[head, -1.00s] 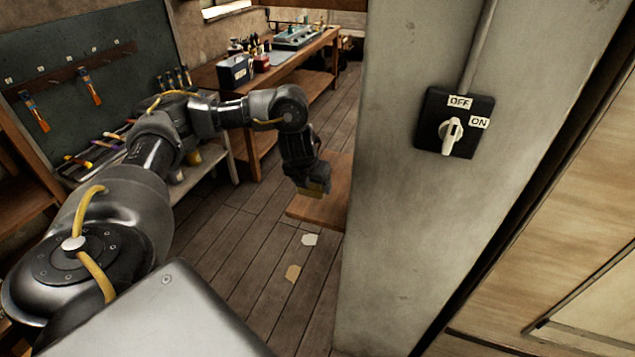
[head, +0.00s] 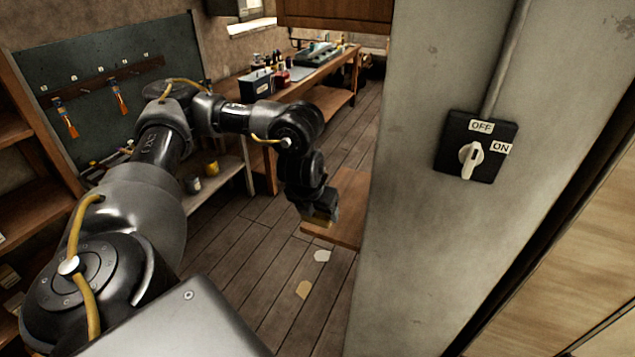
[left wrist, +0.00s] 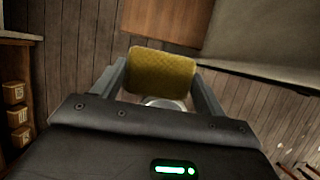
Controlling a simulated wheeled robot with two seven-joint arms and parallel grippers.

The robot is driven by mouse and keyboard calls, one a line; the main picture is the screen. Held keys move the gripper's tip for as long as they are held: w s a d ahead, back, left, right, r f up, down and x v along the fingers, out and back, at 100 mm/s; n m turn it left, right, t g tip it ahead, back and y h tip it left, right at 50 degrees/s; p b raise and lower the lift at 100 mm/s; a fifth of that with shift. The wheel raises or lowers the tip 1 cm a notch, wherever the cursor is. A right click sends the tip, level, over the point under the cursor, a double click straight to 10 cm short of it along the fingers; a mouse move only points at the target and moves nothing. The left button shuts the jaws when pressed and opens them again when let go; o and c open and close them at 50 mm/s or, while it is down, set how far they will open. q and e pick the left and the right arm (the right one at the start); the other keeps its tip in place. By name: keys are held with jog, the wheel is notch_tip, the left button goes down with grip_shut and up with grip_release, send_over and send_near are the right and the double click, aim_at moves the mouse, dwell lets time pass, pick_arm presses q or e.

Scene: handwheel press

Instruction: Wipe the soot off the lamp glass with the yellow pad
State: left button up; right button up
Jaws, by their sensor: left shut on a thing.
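My left gripper (head: 319,218) hangs at the end of my left arm, above the floor and beside a low wooden surface. In the left wrist view the yellow pad (left wrist: 162,73) sits between the two fingers of my left gripper (left wrist: 165,85), which are shut on it. In the head view only a small yellowish part of the pad (head: 318,221) shows below the gripper. No lamp glass can be made out in either view. My right gripper is not in view.
A grey pillar (head: 410,230) with a black OFF/ON switch (head: 476,147) stands close at the right. The wooden surface (head: 350,205) is partly behind it. A workbench (head: 340,75) with bottles and boxes runs along the back. Open plank floor (head: 250,255) lies below my arm.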

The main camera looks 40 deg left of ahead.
pick_arm(q)
jog(key=shift+c, duration=0.7)
jog(key=shift+d+f, duration=0.1)
jog(key=d+f+m+g+h+b, duration=0.2)
jog(key=d+f+m+h+b, duration=0.15)
jog(key=d+m, duration=0.6)
jog(key=d+f+m+g+h+b, duration=0.25)
jog(key=d+f+m+b, duration=0.25)
jog(key=d+m, duration=0.5)
jog(key=s+d+f+m+g+y+b, duration=0.2)
jog(key=s+d+m, duration=0.1)
jog(key=d+m, duration=0.4)
jog(key=s+d+f+m+g+y+b, duration=0.1)
jog(key=d+m, duration=0.5)
jog(key=m, duration=0.7)
jog(key=s+g+y+b, duration=0.1)
jog(key=s+b, duration=0.1)
jog(key=s, duration=0.1)
jog(key=shift+d+f+y+b, duration=0.3)
jog(key=shift+d+f, duration=0.05)
jog(key=shift+d, duration=0.05)
jog(key=shift+s+a, duration=0.1)
